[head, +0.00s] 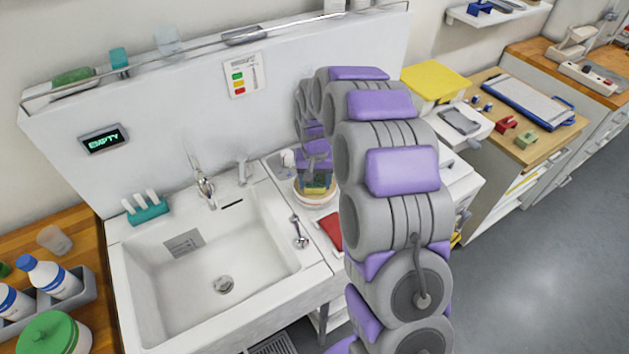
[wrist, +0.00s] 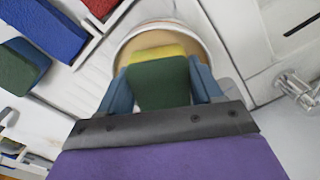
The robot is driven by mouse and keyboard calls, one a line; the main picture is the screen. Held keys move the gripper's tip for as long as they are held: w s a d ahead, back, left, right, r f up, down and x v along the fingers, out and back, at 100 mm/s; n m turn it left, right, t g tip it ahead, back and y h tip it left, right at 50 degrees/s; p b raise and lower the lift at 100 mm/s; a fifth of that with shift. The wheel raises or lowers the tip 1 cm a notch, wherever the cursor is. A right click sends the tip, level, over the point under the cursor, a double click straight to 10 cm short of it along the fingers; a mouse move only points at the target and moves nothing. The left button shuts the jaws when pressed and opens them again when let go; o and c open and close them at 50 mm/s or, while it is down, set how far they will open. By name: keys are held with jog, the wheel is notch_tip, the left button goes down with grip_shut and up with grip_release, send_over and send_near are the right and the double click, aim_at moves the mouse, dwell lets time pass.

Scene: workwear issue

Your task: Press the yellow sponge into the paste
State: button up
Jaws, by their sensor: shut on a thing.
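The yellow sponge (wrist: 158,51) has a dark green layer on top and is held between the blue fingers of my gripper (wrist: 163,82). In the head view the sponge (head: 314,189) shows low at the end of my arm, over a round white bowl (head: 316,202). In the wrist view the bowl's rim (wrist: 128,41) surrounds the sponge's far end, and a tan surface, likely the paste (wrist: 190,42), shows inside it. I cannot tell whether the sponge touches the paste. My gripper is shut on the sponge.
A white sink (head: 215,255) with taps lies left of the bowl. A metal spoon-like tool (head: 299,232) and a red cloth-like item (head: 331,228) lie near the bowl. In the wrist view, blue and red blocks (wrist: 45,28) lie at upper left.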

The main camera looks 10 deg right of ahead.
jog(key=shift+r+p, duration=1.05)
jog(key=shift+r, duration=1.95)
jog(key=shift+s+d+f+n, duration=0.1)
jog(key=shift+s+n, duration=0.45)
jog(key=shift+s, duration=0.4)
jog(key=shift+s+d+n, duration=0.1)
jog(key=shift+s+n, duration=0.45)
jog(key=shift+s, duration=0.4)
jog(key=shift+a, duration=0.1)
